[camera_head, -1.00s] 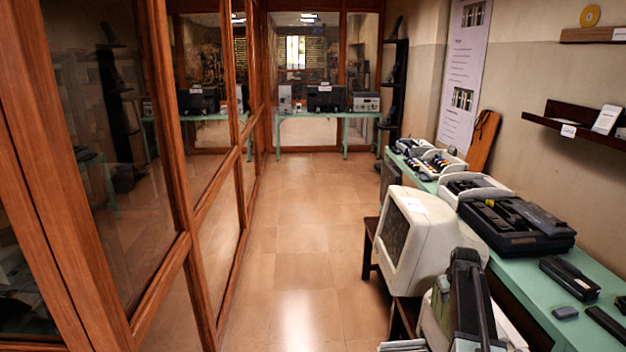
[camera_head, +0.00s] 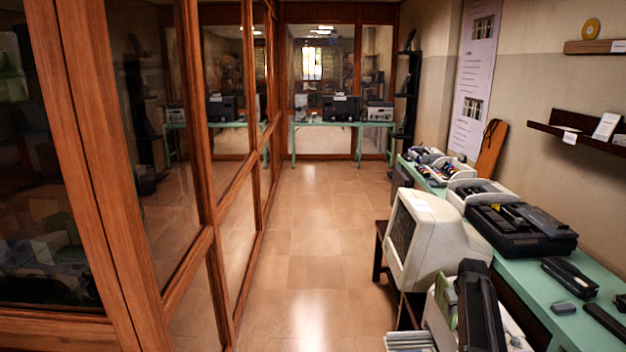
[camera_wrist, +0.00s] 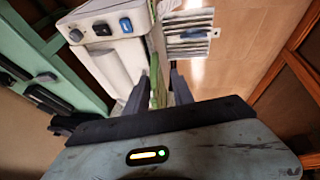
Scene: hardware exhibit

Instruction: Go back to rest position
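In the wrist view, my gripper (camera_wrist: 160,85) is open, with a gap between its two dark fingers. A thin green strip (camera_wrist: 155,86) shows in that gap. A white machine with a blue switch (camera_wrist: 112,27) lies ahead of the gripper on the left. A grey-white ribbed item (camera_wrist: 188,33) lies ahead on the right.
A green table (camera_head: 530,279) with black and white devices runs along the right wall. A beige monitor (camera_head: 427,240) stands at the aisle's right side. A wood-framed glass partition (camera_head: 205,260) lines the left. The tiled aisle (camera_head: 315,240) between is clear to a far green table (camera_head: 340,123).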

